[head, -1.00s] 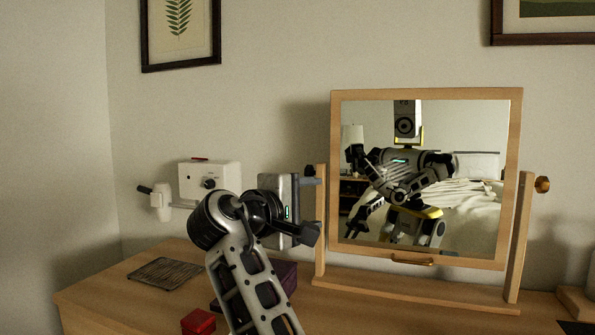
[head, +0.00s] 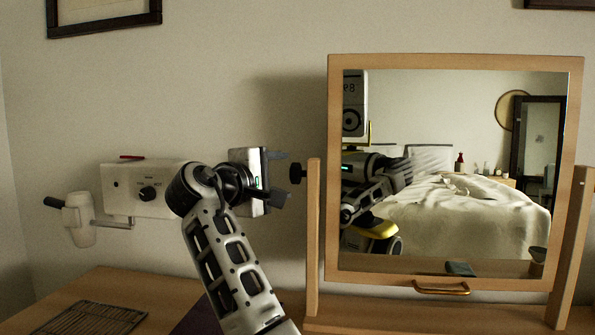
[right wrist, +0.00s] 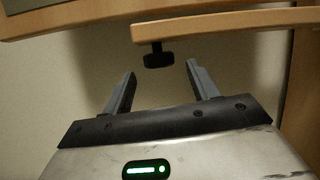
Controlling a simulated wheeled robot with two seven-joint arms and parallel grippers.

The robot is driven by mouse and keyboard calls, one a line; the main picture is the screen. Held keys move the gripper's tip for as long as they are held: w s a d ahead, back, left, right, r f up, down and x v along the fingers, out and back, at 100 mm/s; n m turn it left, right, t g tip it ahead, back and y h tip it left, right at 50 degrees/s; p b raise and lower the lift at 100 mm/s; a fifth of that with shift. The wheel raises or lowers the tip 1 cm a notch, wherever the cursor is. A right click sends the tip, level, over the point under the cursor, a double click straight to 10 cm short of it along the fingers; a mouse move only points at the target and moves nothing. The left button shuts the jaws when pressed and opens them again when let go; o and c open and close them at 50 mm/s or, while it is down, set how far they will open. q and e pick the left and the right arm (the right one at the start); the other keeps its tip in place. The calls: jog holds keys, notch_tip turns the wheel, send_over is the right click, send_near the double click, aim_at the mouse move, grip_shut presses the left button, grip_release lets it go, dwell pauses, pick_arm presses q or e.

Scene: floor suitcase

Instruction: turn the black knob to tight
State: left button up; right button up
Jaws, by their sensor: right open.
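The black knob (head: 297,173) sticks out of the left side of the mirror stand's left post. In the right wrist view the black knob (right wrist: 158,57) shows under the wooden post, ahead of and between the fingertips. My right gripper (head: 279,178) is open just left of the knob, with one finger above and one below its level. In the right wrist view its open jaws (right wrist: 160,72) are empty, and no contact with the knob is visible. The mirror (head: 455,62) stands in a wooden frame, tilted slightly. My left gripper is not in direct view.
The wall behind is close.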

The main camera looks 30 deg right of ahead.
aim_at(298, 173)
jog(key=x, duration=0.7)
jog(key=shift+w+p, duration=0.1)
jog(key=shift+p, duration=0.3)
jog(key=c, duration=1)
